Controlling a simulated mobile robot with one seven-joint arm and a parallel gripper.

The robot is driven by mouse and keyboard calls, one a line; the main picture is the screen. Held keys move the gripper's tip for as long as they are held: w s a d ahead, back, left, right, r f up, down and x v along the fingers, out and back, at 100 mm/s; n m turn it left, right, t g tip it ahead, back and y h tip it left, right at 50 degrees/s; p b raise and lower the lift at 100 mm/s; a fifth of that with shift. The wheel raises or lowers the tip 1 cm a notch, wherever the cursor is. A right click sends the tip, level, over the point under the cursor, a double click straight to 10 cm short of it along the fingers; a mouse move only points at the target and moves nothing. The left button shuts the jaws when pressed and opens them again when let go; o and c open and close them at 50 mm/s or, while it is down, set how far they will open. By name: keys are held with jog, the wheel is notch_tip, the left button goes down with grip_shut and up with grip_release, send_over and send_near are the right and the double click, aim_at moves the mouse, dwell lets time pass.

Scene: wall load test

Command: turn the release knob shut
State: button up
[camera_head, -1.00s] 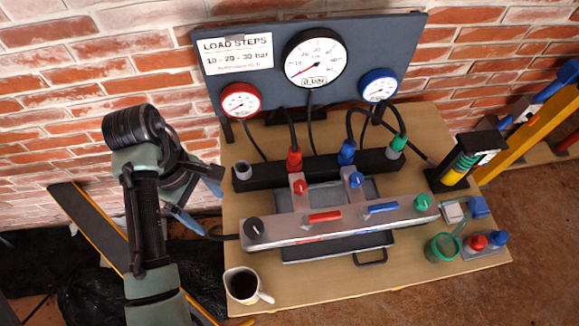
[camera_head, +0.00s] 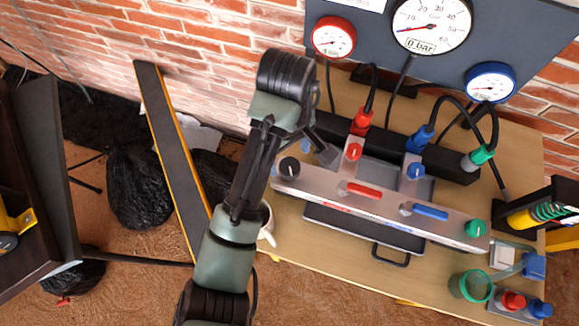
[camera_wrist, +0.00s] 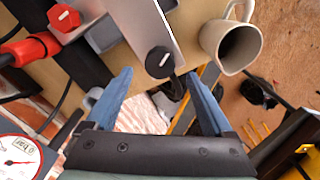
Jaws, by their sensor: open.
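A silver valve bar (camera_head: 330,190) on the wooden table carries several knobs. A black knob (camera_head: 289,168) with a white mark is at its left end, a green knob (camera_head: 475,228) at its right end. A red knob (camera_head: 354,151) and a blue knob (camera_head: 416,170) are behind the bar's front edge. No label shows which is the release knob. In the wrist view my gripper (camera_wrist: 158,75) is open and empty, its blue fingers spread, with the black knob (camera_wrist: 160,62) in line with the gap just past the tips; contact is not visible. In the head view my arm mostly hides the gripper.
A white mug (camera_wrist: 230,42) stands close beside the bar's left end, partly behind my arm in the head view. Gauges hang on a board (camera_head: 540,40) behind, with hoses to a black block (camera_head: 455,165). A green cup (camera_head: 472,286) is at the right.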

aim_at(289, 166)
jog(key=shift+f, duration=2.3)
jog(key=c, duration=1.4)
jog(key=shift+o, duration=0.2)
jog(key=shift+d+r, duration=0.1)
jog(key=shift+r+p, duration=0.1)
jog(key=shift+p, duration=0.5)
jog(key=shift+s+r+p, duration=0.1)
jog(key=shift+p, duration=0.45)
jog(key=m+p, duration=0.1)
jog(key=p, duration=0.2)
jog(key=shift+m, duration=0.4)
jog(key=shift+f+m+p, duration=0.2)
jog(key=shift+m+p, duration=1.5)
jog(key=shift+m, duration=0.2)
jog(key=shift+f, duration=0.1)
